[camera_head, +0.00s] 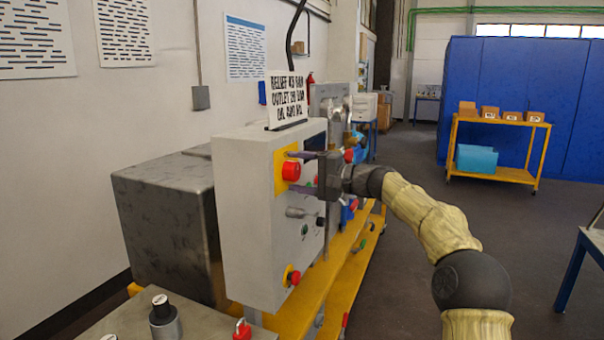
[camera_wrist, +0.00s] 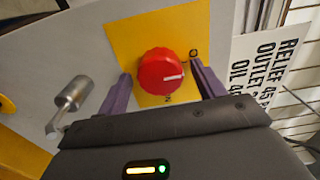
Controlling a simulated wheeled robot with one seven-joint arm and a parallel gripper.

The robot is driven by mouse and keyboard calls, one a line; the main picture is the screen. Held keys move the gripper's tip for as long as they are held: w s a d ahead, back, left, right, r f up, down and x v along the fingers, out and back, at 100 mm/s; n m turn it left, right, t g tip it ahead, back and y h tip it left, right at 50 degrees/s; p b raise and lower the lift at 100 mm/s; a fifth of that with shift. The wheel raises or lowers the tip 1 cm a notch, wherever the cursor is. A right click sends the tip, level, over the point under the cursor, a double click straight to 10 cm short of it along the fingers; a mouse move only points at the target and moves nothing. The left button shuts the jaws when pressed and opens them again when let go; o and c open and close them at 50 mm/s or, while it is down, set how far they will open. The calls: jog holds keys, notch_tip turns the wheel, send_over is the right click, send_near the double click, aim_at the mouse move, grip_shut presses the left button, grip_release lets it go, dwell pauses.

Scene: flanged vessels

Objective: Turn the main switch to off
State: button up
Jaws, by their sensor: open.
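The main switch (camera_head: 291,171) is a red rotary knob on a yellow plate, high on the face of a grey control box (camera_head: 250,240). In the wrist view the red knob (camera_wrist: 160,72) shows a white pointer line aimed right, near an "O" mark on the yellow plate (camera_wrist: 190,30). Another mark below the knob is partly hidden. My gripper (camera_head: 300,170) is at the switch. In the wrist view its two purple fingers (camera_wrist: 160,88) are apart, one on each side of the knob, with gaps showing between them and the knob.
A metal lever handle (camera_head: 300,212) sits below the switch, and it shows left of my gripper in the wrist view (camera_wrist: 74,92). A red button (camera_head: 292,277) is low on the box. A printed sign (camera_head: 287,98) stands on top. Open floor lies to the right.

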jog(key=shift+d, duration=0.1)
jog(key=b+v, duration=0.1)
jog(key=v, duration=1.6)
